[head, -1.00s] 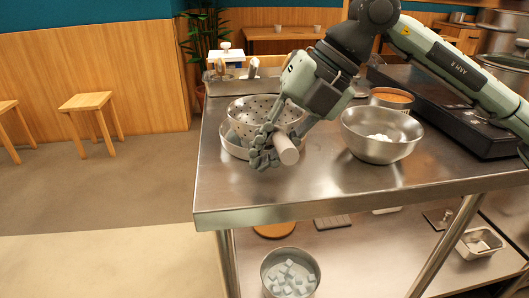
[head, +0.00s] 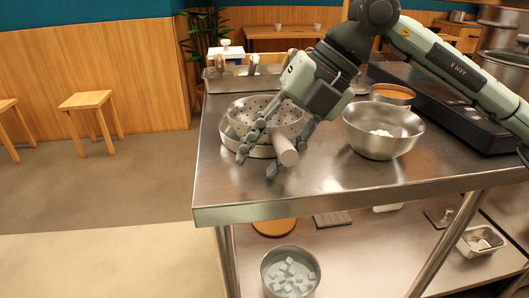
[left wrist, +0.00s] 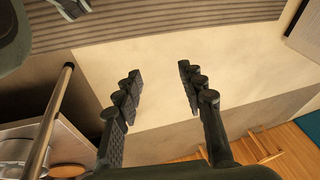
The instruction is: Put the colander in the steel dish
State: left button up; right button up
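The colander (head: 258,106), a perforated steel bowl with a thick pale handle (head: 286,151), sits in the shallow steel dish (head: 229,140) at the left of the steel table. The dish's rim shows below and around the colander's lower part; the contact inside is hidden. The handle points toward the near side, out over the dish's edge. My right gripper (head: 257,163) is open, with its fingers spread on either side of the handle. My left gripper (left wrist: 160,74) is open and empty over the floor in the left wrist view.
A larger steel bowl (head: 376,146) with white contents stands right of the handle. Behind it is a pan of orange-brown food (head: 391,94). A dark cooker (head: 465,117) fills the right side. The table's near part is clear. A pot of pale cubes (head: 268,263) stands below.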

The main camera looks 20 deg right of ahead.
jog(key=shift+r, duration=0.25)
jog(key=shift+d+r+p, duration=0.3)
jog(key=shift+r+p, duration=0.2)
jog(key=shift+r, duration=0.25)
pick_arm(q)
jog(key=f, duration=0.4)
jog(key=shift+w+d+f+p, duration=0.1)
jog(key=shift+w+p, duration=0.15)
jog(key=shift+p, duration=0.1)
pick_arm(e)
jog(key=v, duration=1.1)
pick_arm(q)
jog(key=shift+w+d, duration=0.1)
pick_arm(e)
jog(key=shift+s+f, duration=0.1)
